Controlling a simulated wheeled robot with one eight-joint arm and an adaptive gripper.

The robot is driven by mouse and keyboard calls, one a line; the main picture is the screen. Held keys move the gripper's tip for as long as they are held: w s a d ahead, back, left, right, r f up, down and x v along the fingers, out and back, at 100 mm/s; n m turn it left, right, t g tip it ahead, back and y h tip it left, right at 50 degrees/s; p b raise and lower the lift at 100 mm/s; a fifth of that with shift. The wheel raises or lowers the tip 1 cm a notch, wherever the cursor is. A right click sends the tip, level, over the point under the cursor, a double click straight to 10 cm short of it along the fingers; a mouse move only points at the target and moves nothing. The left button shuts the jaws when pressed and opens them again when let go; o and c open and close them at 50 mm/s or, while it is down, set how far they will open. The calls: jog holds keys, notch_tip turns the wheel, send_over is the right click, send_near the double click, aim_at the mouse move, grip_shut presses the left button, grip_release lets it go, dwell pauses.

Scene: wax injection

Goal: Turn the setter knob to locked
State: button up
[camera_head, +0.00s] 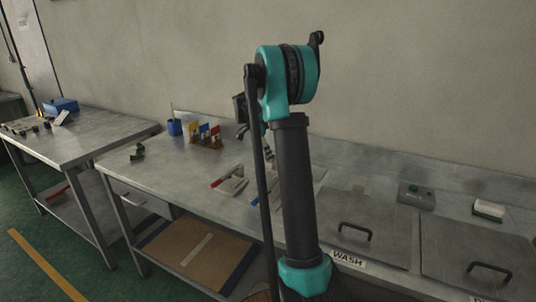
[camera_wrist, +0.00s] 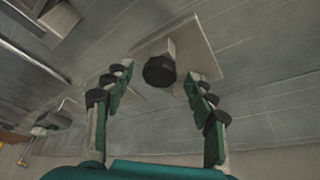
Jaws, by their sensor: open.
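In the wrist view a black round knob (camera_wrist: 159,71) sticks out on a pale stem from a light square plate (camera_wrist: 197,40); I take it for the setter knob. No marking for its setting is readable. My gripper (camera_wrist: 157,77) is open, its green and black fingers spread to the left and right of the knob. The knob shows between the fingertips with a gap on each side, and nothing is held. In the head view my arm stands in front of the bench, and the gripper and knob are mostly hidden behind it.
A steel bench (camera_head: 130,175) carries a blue cup (camera_head: 175,127), coloured cards (camera_head: 205,134) and a red-ended pale item (camera_head: 229,182). Another bench (camera_head: 85,132) stands at left.

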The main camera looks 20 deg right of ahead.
jog(key=v, duration=1.1)
jog(key=shift+a+r, duration=0.2)
jog(key=shift+r, duration=0.15)
